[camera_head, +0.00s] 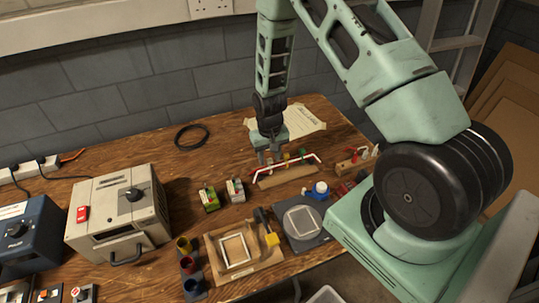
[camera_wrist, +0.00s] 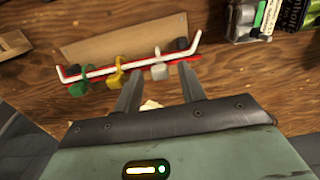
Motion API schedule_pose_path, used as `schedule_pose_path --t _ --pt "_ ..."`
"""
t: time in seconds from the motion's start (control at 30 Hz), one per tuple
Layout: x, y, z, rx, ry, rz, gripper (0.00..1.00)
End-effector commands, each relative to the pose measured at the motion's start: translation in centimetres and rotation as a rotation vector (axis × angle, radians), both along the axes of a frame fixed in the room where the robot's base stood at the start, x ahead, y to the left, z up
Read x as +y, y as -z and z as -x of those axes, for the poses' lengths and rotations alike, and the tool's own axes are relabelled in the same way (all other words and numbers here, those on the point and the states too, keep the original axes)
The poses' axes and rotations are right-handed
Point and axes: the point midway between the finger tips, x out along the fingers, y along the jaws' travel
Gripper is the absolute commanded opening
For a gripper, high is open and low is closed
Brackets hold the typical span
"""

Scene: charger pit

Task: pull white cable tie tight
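The white cable tie (camera_wrist: 159,70) is looped around a white rod with red strands, with its pale head facing my gripper in the wrist view. My gripper (camera_wrist: 161,74) is open, with one dark finger on each side of the tie. I cannot tell whether either finger touches it. The bundle (camera_wrist: 100,71) has bent-up ends and runs along a wooden board (camera_wrist: 125,42). A yellow tie (camera_wrist: 115,76) and a green tie (camera_wrist: 78,87) are also around it. In the head view my gripper (camera_head: 269,162) is above the bundle's left part, hiding the white tie.
Two small connector blocks, one green (camera_head: 209,199) and one grey (camera_head: 235,190), stand left of the board. A wooden tray (camera_head: 215,260) and a grey pad (camera_head: 322,236) lie nearer. A beige box (camera_head: 120,210) stands at left. A paper sheet (camera_head: 305,121) lies behind.

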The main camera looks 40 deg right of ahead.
Motion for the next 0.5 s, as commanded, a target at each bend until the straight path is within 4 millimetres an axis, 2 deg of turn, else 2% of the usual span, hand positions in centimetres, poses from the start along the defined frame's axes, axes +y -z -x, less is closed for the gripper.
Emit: schedule_pose_path --t 0.17,0.3,0.5 --pt "0.0 0.0 -0.01 0.0 0.0 0.0 0.4" --pt "-0.01 -0.01 0.0 0.0 0.0 0.0 0.01" --pt "-0.01 -0.43 -0.03 0.0 0.0 0.0 0.0"
